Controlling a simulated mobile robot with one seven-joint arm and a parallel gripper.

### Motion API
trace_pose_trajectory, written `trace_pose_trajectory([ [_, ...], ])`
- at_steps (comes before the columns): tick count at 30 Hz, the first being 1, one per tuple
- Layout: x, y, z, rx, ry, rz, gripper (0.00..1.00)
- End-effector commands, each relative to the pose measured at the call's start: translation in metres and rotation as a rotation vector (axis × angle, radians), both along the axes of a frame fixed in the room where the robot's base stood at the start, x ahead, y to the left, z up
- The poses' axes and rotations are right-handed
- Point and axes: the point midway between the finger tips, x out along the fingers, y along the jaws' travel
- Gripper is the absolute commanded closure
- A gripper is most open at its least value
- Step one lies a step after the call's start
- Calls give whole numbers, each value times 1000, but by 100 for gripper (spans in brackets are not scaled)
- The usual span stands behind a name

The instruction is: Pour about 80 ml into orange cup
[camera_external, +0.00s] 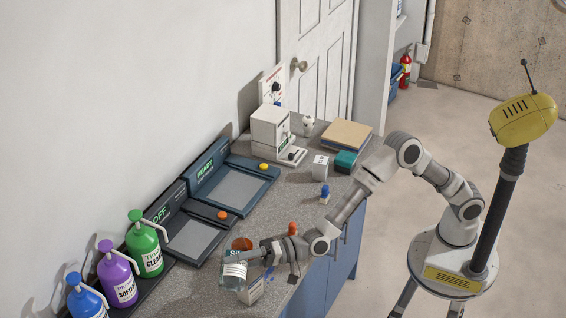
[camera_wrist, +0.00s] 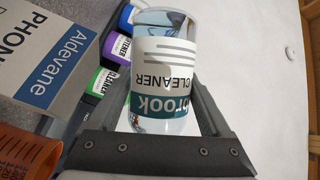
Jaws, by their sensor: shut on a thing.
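My gripper (camera_external: 256,256) is shut on a clear bottle (camera_wrist: 165,70) with a white and teal label reading "CLEANER". The bottle holds clear liquid and sits between both fingers in the wrist view. In the external view the bottle (camera_external: 233,276) is above the near end of the counter; I cannot tell its exact tilt. The orange cup (camera_wrist: 22,152), with dark markings, is at the lower left of the wrist view, beside the gripper and cut by the frame edge. In the external view the orange cup (camera_external: 241,244) is just behind the bottle and partly hidden. Its inside is hidden.
An "Aldevane" box (camera_wrist: 45,60) stands close to the cup and bottle. Green (camera_external: 144,245), purple (camera_external: 117,275) and blue (camera_external: 86,300) pump bottles line the wall. Two panel devices (camera_external: 232,186) are behind. A blue-topped item (camera_external: 325,193) stands on clearer counter to the right.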

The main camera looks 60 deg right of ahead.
Motion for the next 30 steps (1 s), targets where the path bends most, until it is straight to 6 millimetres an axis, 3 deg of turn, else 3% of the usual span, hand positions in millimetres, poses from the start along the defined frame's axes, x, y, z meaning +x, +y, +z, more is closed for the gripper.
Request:
trace_pose_trajectory([
  [14,6,-15,26,-338,-147,3,91],
  [30,11,-25,31,-655,-278,1,91],
])
